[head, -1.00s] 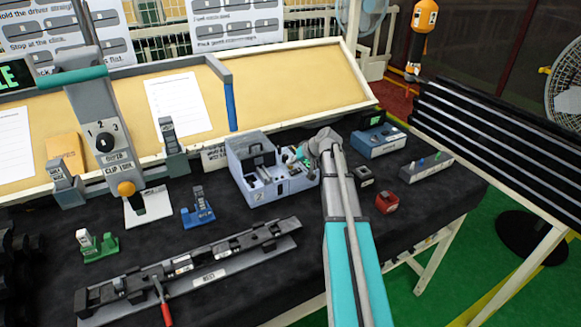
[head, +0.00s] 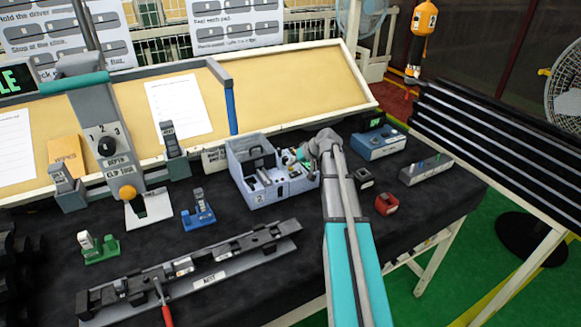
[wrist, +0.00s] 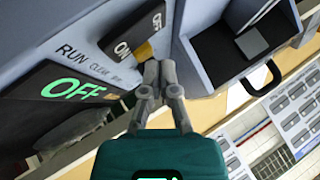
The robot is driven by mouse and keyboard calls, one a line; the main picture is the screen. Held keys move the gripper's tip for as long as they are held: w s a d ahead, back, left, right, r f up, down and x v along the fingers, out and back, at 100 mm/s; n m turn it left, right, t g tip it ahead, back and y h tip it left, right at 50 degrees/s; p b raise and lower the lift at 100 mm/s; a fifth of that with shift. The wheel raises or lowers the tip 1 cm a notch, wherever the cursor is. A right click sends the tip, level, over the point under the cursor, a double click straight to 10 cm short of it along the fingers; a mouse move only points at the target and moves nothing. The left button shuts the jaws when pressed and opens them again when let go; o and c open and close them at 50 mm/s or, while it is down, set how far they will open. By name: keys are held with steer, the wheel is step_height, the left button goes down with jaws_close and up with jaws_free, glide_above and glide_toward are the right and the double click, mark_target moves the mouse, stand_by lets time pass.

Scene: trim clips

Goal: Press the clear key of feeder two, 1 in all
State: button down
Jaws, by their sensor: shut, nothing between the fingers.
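Feeder two (head: 268,197) is a pale blue-grey open box marked 2, at the middle of the table in the head view. In the wrist view its panel (wrist: 45,35) carries the words RUN and CLEAR, a green OFF display (wrist: 72,89) and a dark ON/OFF rocker (wrist: 132,35). A yellow key (wrist: 143,50) shows beside the rocker, partly hidden by my fingertips. My gripper (wrist: 160,72) is shut and empty, its tips close to that key. I cannot tell whether they touch it. In the head view my gripper (head: 291,157) is at the feeder's right side, small and partly hidden.
A dark open bin (wrist: 240,40) with a black handle lies right of my fingers in the wrist view. A blue box (head: 379,145), a red block (head: 387,204) and a grey peg block (head: 427,170) stand right of my arm. A long rail (head: 190,272) lies in front.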

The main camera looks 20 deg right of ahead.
mark_target(292, 168)
steer(key=shift+r+p, duration=0.3)
steer(key=shift+r, duration=0.15)
step_height(292, 168, up, 5)
steer(key=p, duration=0.5)
stand_by(0.4)
stand_by(0.7)
steer(key=s+a+f+g+h, duration=0.2)
steer(key=s+a+g, duration=0.1)
steer(key=s+a, duration=0.8)
steer(key=s+a+f+n+g+h, duration=0.1)
steer(key=s+a+f+g+h, duration=0.2)
steer(key=s+a, duration=0.9)
steer(key=shift+s+f+g+h, duration=0.35)
steer(key=shift+s+g, duration=0.25)
steer(key=shift+s, duration=0.65)
